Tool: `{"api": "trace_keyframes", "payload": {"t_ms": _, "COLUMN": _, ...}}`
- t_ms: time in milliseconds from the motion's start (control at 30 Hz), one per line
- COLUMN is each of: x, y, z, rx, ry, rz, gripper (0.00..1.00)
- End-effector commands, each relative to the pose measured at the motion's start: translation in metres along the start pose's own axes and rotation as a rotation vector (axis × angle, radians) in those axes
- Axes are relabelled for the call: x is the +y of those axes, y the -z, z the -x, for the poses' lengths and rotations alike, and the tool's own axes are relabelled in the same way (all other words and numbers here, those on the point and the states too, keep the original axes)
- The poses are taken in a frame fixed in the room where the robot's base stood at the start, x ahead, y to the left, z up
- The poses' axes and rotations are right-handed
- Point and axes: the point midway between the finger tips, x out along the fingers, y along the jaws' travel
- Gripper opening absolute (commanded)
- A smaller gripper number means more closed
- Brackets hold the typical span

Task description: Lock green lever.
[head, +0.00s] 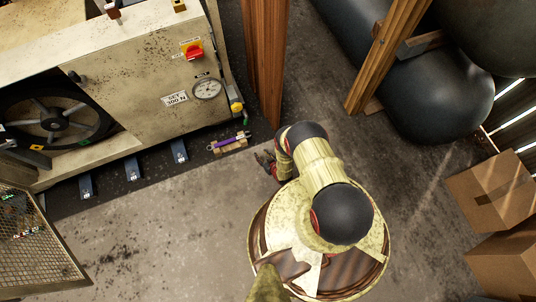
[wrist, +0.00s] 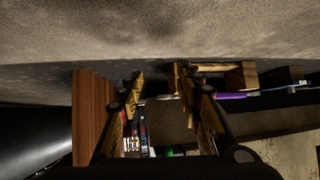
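My gripper (head: 266,162) is low over the floor, just right of a purple-handled tool (head: 229,142) on a small wooden rest (head: 229,148). In the wrist view my gripper (wrist: 160,92) has its two fingers apart. The purple handle (wrist: 232,96) shows to the right of them, by the wooden rest (wrist: 240,76); a pale rod end shows between the fingers, and I cannot tell its depth. A small green part (wrist: 168,153) shows low between the fingers, partly hidden. I cannot make out whether it is the green lever.
The compressor cabinet (head: 140,85) stands at left, with a red switch (head: 193,50), a gauge (head: 207,89) and a yellow-capped part (head: 237,106). A wooden post (head: 268,70) stands close behind my gripper. Black tanks (head: 440,100) and cardboard boxes (head: 490,190) are at right.

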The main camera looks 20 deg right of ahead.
Motion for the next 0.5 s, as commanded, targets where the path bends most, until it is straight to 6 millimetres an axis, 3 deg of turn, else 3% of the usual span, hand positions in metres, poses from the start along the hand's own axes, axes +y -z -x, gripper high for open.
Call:
{"api": "trace_keyframes", "payload": {"t_ms": 133, "x": 0.000, "y": -0.025, "z": 0.007, "rx": -0.102, "ry": -0.004, "rz": -0.010, "gripper": 0.35}}
{"api": "trace_keyframes", "payload": {"t_ms": 333, "x": 0.006, "y": -0.045, "z": 0.017, "rx": -0.287, "ry": -0.016, "rz": -0.026, "gripper": 0.35}}
{"api": "trace_keyframes", "payload": {"t_ms": 500, "x": 0.012, "y": -0.043, "z": 0.022, "rx": -0.379, "ry": -0.024, "rz": -0.032, "gripper": 0.35}}
